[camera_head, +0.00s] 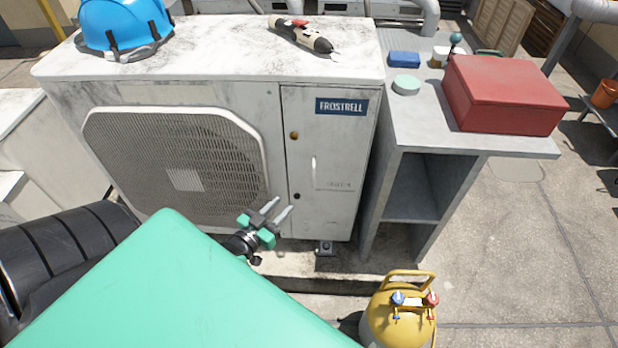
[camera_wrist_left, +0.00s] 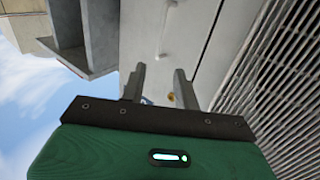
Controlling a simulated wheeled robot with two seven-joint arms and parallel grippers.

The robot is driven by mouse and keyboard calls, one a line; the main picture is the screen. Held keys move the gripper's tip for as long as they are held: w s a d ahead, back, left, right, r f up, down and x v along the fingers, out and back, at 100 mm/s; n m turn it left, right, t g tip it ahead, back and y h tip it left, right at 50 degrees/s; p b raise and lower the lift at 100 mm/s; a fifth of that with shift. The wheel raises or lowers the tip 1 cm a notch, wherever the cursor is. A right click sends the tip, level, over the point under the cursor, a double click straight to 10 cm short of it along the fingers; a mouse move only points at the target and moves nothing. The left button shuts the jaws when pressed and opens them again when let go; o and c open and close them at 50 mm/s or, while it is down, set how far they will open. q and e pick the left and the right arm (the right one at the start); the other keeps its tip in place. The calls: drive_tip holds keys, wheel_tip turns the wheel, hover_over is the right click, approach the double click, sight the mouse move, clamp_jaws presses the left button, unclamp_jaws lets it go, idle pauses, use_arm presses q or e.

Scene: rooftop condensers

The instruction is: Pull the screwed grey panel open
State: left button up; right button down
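The grey panel (camera_head: 333,215) is the right front part of the white condenser, with a blue FROSTRELL label. It looks closed, flush with the front. It has a brass-coloured screw or knob (camera_head: 294,135), a dark round spot (camera_head: 297,196) below it and a slim upright handle (camera_head: 313,167). My left gripper (camera_head: 283,207) is open and empty, in front of the panel's lower left edge. In the left wrist view the gripper (camera_wrist_left: 158,82) has its fingers apart, with the brass-coloured piece (camera_wrist_left: 170,97) showing between them and the handle (camera_wrist_left: 163,40) beyond. My right gripper is out of view.
A blue hard hat (camera_head: 125,25) and a cordless screwdriver (camera_head: 301,35) lie on the condenser. A grey bench (camera_head: 420,136) at its right holds a red box (camera_head: 502,93) and small items. A yellow gas cylinder (camera_head: 400,315) stands in front. Floor at right is mostly clear.

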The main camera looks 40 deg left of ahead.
sight(313, 174)
use_arm(q)
drive_tip(key=w, duration=1.4)
drive_tip(key=shift+d+r, duration=0.3)
drive_tip(key=shift+r, duration=0.05)
clamp_jaws()
